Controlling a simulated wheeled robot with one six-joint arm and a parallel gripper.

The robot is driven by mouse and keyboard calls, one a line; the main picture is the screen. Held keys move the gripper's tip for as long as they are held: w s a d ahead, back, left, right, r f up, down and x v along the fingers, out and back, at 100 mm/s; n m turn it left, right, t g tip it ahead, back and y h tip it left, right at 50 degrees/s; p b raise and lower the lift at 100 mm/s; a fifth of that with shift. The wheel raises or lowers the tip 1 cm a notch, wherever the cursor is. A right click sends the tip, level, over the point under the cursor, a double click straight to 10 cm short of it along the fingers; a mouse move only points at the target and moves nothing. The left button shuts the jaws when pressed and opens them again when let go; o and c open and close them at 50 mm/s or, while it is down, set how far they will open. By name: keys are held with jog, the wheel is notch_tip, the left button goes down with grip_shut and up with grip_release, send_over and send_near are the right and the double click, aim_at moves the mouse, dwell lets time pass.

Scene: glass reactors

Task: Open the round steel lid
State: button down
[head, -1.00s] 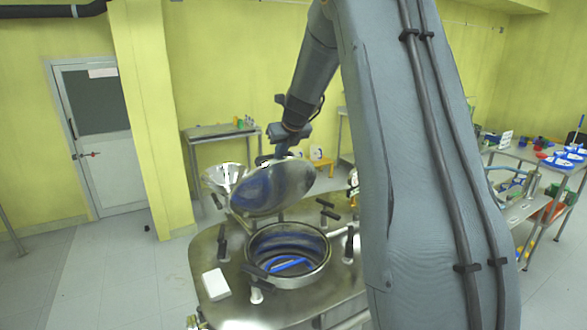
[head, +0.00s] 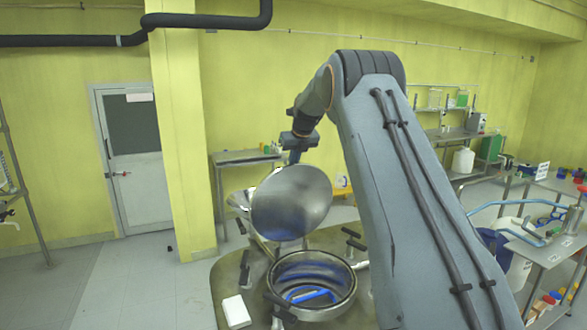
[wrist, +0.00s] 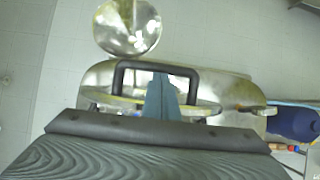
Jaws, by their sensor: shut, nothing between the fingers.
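The round steel lid (head: 290,203) stands raised and steeply tilted in the head view, its underside facing me. Below it, the round reactor opening (head: 352,290) is uncovered, with blue parts visible inside. My gripper (wrist: 162,80) is shut and empty, its blue-grey fingers showing within the outline of a black loop handle (wrist: 118,78) in the wrist view. I cannot tell whether they touch the handle. In the head view my gripper is behind the upper edge of the lid, and its fingertips are hidden.
Black clamp knobs (head: 351,232) surround the opening on the steel vessel top (head: 230,278). A white block (head: 236,311) lies at its front left. A shiny steel funnel or bowl (wrist: 128,26) is beyond the handle in the wrist view. Benches with lab items (head: 545,240) stand on the right.

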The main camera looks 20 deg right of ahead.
jog(key=shift+w, duration=0.35)
dwell(0.4)
